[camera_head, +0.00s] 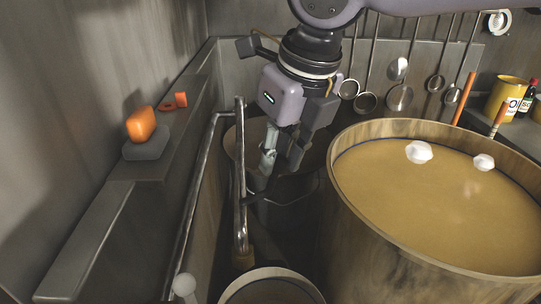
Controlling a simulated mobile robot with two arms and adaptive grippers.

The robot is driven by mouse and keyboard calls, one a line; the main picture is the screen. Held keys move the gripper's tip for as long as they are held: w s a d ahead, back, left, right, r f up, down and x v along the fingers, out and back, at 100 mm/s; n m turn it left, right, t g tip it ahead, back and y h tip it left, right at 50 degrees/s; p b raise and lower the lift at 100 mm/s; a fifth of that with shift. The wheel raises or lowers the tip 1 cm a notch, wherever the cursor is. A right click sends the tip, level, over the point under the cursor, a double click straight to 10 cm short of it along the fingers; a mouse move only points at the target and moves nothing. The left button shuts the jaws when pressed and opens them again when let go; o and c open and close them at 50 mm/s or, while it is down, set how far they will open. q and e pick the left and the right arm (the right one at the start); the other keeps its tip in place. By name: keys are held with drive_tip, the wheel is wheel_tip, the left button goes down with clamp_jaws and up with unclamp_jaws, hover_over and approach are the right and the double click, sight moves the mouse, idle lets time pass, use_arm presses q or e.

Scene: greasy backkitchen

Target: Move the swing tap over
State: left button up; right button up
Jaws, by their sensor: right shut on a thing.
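The swing tap (240,180) is a shiny metal pipe left of the middle. A long pipe run slants along the wall ledge, and an upright-looking length ends in a brass-coloured piece low down. My right gripper (280,165) comes down from the top, just right of that length, over the dark gap beside the big pot. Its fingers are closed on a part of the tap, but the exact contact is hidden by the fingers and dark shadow. My left gripper is not in view.
A big pot (345,240) of brown liquid with two white lumps fills the right. Another round vessel's rim (262,272) shows at the bottom. Ladles (399,97) hang behind; a yellow tin (502,98) stands right.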

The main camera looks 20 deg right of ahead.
drive_tip(key=shift+a, duration=0.7)
drive_tip(key=o, duration=0.9)
drive_tip(key=shift+o, duration=0.2)
